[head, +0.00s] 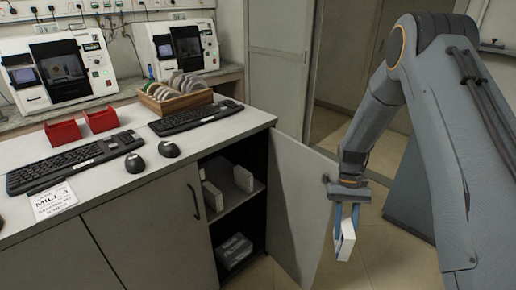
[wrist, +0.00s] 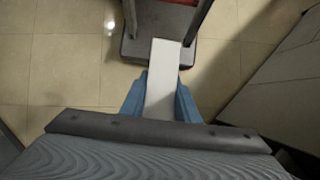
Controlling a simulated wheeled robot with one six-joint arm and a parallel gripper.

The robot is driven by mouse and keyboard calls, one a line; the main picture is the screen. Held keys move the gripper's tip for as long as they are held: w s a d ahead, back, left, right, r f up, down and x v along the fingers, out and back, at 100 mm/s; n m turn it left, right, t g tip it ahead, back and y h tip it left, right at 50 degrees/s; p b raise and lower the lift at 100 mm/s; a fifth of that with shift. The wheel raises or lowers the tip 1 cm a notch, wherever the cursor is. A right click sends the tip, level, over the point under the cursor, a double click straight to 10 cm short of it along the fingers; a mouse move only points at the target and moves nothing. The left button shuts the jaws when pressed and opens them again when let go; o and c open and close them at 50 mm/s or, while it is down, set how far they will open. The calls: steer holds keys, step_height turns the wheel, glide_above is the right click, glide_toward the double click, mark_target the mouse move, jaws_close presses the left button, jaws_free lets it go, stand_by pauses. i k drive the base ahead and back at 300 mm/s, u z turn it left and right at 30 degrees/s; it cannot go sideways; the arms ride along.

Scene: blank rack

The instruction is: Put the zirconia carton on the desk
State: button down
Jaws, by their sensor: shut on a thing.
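My gripper (head: 347,212) points down in the head view, right of the open cabinet door and apart from the desk. Its blue fingers are shut on a white carton (head: 345,243), which hangs above the floor. In the wrist view the carton (wrist: 163,80) sits between the blue fingers (wrist: 160,98). No label can be read on it. The desk (head: 225,127) is a pale-topped cabinet at the left, with bare top near its right end.
The cabinet door (head: 300,205) stands open beside my gripper. White boxes (head: 243,178) stand on the shelf inside. On the desk are keyboards (head: 195,118), mice (head: 168,149), red trays (head: 63,132), a wooden rack of discs (head: 175,100) and a paper sign (head: 53,200).

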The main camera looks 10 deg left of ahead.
mark_target(224, 129)
steer(key=z, duration=1.75)
steer(key=k, duration=0.85)
steer(key=u, duration=2)
steer(key=i, duration=1)
steer(key=z, duration=0.05)
